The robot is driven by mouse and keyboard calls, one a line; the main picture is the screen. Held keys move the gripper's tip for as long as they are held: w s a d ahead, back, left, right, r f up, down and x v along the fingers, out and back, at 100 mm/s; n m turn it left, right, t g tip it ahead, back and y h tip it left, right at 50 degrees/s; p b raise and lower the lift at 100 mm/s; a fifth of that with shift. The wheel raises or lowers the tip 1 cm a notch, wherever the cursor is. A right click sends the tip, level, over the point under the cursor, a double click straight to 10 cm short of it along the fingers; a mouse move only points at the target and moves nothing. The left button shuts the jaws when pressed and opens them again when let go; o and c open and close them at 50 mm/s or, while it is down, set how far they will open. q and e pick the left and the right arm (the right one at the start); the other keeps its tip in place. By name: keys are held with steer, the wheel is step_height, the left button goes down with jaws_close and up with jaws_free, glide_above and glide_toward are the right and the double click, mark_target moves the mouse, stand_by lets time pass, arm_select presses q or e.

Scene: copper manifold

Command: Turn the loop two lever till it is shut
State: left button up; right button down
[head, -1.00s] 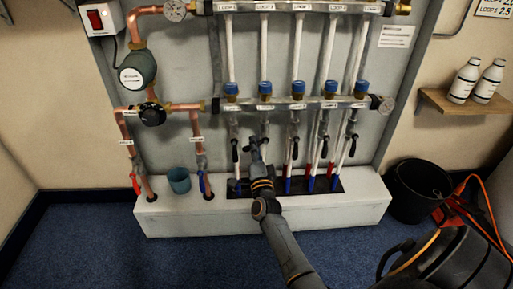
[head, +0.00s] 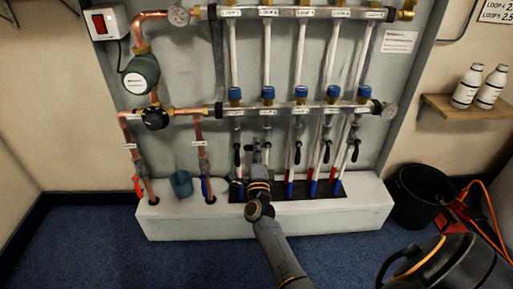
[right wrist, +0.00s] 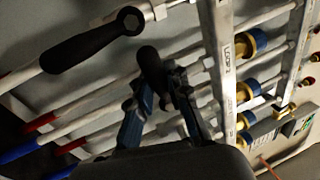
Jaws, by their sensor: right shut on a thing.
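The loop two lever has a black handle (right wrist: 151,68) that shows in the right wrist view between my gripper's blue fingers, below the "LOOP 2" label (right wrist: 238,52). My right gripper (right wrist: 158,92) is shut on this handle. In the head view my right gripper (head: 258,155) is at the second valve from the left, low on the manifold, and covers most of the lever. The lever's exact angle is hard to tell. My left gripper is not in view.
A neighbouring black lever (right wrist: 85,47) is close beside my gripper. Other levers, such as the loop one lever (head: 237,155), hang along the row. A teal cup (head: 181,184) stands on the white ledge (head: 175,222). A black bucket (head: 420,195) stands at the right.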

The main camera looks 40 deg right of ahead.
steer(key=c, duration=1.3)
jaws_free()
steer(key=shift+s, duration=0.1)
steer(key=v, duration=1.2)
steer(key=shift+r, duration=0.1)
